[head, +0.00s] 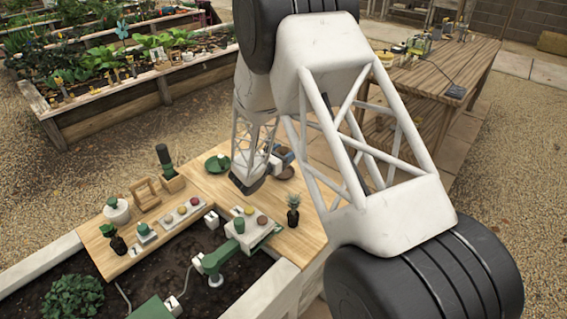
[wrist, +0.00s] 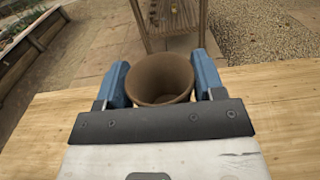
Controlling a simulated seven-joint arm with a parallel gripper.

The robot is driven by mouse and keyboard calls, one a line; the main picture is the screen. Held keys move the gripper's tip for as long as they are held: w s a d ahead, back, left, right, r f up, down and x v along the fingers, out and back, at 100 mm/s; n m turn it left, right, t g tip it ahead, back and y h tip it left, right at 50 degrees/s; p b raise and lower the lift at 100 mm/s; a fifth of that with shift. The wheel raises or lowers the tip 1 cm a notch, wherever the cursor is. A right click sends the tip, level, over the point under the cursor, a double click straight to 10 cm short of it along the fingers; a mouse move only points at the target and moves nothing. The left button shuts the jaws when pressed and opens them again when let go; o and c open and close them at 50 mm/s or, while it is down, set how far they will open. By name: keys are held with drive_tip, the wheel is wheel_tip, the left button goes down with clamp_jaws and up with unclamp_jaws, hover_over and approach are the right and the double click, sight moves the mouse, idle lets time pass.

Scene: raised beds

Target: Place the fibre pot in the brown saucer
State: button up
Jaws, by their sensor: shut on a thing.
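The fibre pot (wrist: 160,82), a brown, open-topped round pot, sits between the two blue fingers of my gripper (wrist: 160,64) in the wrist view. The fingers press on it from both sides and its mouth is visible. In the head view my gripper (head: 284,155) is over the far part of the wooden top, partly hidden by my own arm. I cannot tell the gap between pot and saucer. The saucer cannot be made out in the wrist view.
A green saucer (head: 213,164) lies left of my gripper. A small potted plant (head: 293,212) stands nearer, on the right.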

drive_tip(key=shift+f, duration=0.25)
drive_tip(key=shift+f, duration=1.85)
drive_tip(key=shift+f, duration=0.1)
drive_tip(key=o, duration=0.9)
drive_tip(key=v, duration=1.2)
